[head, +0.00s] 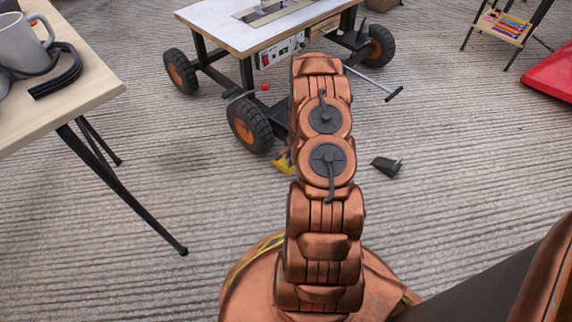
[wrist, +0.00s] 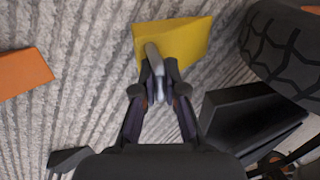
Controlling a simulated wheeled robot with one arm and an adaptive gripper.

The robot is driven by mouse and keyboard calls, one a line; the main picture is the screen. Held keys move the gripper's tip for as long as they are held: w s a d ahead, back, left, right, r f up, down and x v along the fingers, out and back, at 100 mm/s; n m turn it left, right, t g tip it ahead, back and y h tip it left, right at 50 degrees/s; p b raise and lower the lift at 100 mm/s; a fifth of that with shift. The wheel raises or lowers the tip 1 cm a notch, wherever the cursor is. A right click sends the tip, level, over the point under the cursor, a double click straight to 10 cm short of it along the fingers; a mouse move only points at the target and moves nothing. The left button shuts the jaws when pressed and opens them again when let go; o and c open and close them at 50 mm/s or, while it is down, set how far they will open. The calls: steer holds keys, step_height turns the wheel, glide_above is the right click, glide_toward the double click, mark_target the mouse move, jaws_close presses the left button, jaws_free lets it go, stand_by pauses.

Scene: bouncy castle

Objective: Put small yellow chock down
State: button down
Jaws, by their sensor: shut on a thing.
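The small yellow chock (head: 283,163) shows low beside the cart's front wheel in the head view, partly hidden behind my arm. In the wrist view the yellow chock (wrist: 188,42) is a wedge with a grey handle-like part. My gripper (wrist: 160,88) is shut on that grey part, with the yellow body just beyond the fingertips. The grey ribbed floor lies behind the chock; whether the chock touches it I cannot tell. My gripper is hidden behind my arm in the head view.
A wheeled cart (head: 222,22) stands ahead; its black tyre (head: 249,125) is near the chock. A dark chock (head: 387,167) lies on the floor to the right. A black block (wrist: 250,118) is beside the tyre in the wrist view. A wooden table (head: 75,105) stands left.

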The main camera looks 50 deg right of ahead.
mark_target(284, 158)
steer(key=shift+w+a+f, duration=0.15)
steer(key=shift+w+a, duration=0.3)
steer(key=shift+w, duration=0.3)
steer(key=b+x, duration=0.2)
steer(key=x, duration=0.1)
steer(key=shift+s+a+f+b, duration=0.1)
steer(key=shift+s+f+b, duration=0.15)
steer(key=shift+f+b, duration=0.1)
steer(key=c, duration=1.2)
jaws_free()
steer(key=shift+c, duration=0.2)
steer(key=shift+r, duration=0.1)
